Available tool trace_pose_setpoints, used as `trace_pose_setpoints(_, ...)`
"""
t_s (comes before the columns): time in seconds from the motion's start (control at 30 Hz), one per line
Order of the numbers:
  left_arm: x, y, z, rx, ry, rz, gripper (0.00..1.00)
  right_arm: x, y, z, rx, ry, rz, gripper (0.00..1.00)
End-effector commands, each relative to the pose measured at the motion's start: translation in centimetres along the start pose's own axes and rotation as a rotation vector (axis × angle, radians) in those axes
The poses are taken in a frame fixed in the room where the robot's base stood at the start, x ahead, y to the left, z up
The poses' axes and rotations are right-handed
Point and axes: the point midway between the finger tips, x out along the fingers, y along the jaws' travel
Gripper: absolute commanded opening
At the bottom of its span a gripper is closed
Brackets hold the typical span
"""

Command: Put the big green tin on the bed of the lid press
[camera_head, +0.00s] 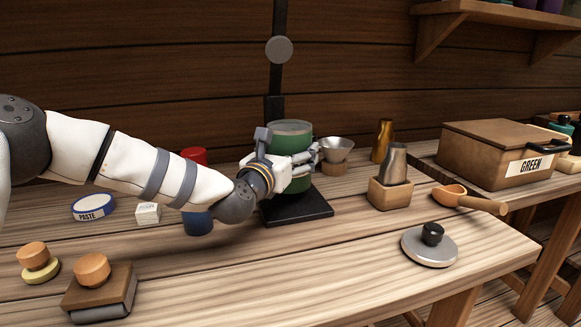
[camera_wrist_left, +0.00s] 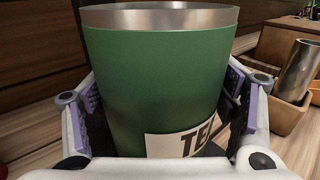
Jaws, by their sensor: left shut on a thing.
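The big green tin (camera_head: 291,130) stands upright over the black bed (camera_head: 300,210) of the lid press, under its round grey head (camera_head: 279,49). My left gripper (camera_head: 298,165) is shut around the tin's side. In the left wrist view the tin (camera_wrist_left: 160,85) fills the space between the purple-padded fingers (camera_wrist_left: 165,115), with an open metal rim and part of a white label showing. The tin's foot is partly hidden by my gripper, so I cannot tell whether it touches the bed. My right gripper is not in view.
A metal funnel (camera_head: 335,150) stands close right of the tin. A metal cup in a wooden block (camera_head: 390,194), an orange scoop (camera_head: 450,194) and a knobbed lid (camera_head: 430,247) are further right. A red tin (camera_head: 194,155) and a blue tin (camera_head: 197,223) are beside my arm. The front middle is clear.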

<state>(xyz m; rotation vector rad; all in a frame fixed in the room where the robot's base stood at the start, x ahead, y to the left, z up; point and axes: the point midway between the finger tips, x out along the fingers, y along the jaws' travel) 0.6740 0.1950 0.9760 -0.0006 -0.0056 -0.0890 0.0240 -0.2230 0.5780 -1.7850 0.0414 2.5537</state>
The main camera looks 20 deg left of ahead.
Motion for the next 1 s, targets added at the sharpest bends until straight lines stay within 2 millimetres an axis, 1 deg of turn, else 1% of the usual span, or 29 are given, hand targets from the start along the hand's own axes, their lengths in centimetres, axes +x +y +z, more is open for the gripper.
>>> trace_pose_setpoints(0.03, -0.1, -0.2, -1.6, 0.003, 0.008, -0.003, 0.39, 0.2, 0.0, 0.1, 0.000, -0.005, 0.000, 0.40)
trace_pose_setpoints(0.1, -0.1, -0.2, -2.7, 0.002, 0.006, -0.003, 0.39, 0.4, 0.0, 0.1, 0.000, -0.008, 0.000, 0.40)
trace_pose_setpoints(0.33, -0.1, -0.2, -2.7, 0.000, 0.001, -0.003, 0.39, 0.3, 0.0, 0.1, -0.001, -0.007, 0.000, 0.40)
trace_pose_setpoints(0.47, -0.1, -0.1, -3.3, 0.000, 0.004, -0.003, 0.39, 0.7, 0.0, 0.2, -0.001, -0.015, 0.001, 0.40)
trace_pose_setpoints(0.5, -0.2, -0.2, -3.5, 0.000, 0.006, -0.003, 0.81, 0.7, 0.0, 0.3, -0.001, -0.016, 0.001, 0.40)
trace_pose_setpoints(0.57, -0.2, -0.2, -3.3, 0.001, 0.005, -0.003, 0.94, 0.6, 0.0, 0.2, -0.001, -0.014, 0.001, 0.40)
trace_pose_setpoints(0.6, -0.2, -0.2, -3.3, 0.001, 0.005, -0.003, 0.99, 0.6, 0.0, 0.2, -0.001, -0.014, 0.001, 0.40)
trace_pose_setpoints(0.9, -0.2, -0.2, -3.2, 0.001, 0.004, -0.003, 0.99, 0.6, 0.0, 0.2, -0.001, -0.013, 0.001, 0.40)
trace_pose_setpoints(1.0, -0.3, -0.2, -2.4, 0.001, 0.000, -0.003, 0.99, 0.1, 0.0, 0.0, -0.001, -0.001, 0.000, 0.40)
